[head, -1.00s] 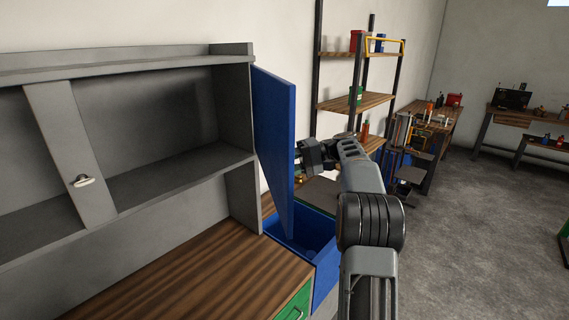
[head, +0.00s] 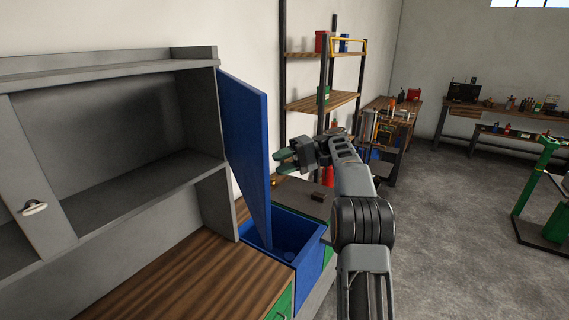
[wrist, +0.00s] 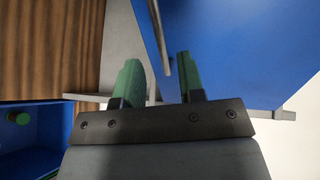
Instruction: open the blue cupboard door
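The blue cupboard door (head: 247,150) stands swung out from the right side of the grey cupboard (head: 130,110), whose compartment beside it is open to view. My gripper (head: 280,161) is to the right of the door, close to its outer edge, with its green fingers pointing at it. In the wrist view the fingers (wrist: 158,78) are spread apart. I cannot tell whether a finger touches the handle.
A blue bin (head: 308,262) stands below the door, beside the wooden worktop (head: 175,275). A grey door with a small handle (head: 35,208) is at the left. Shelves (head: 335,101) and benches stand behind. Open floor (head: 440,230) lies to the right.

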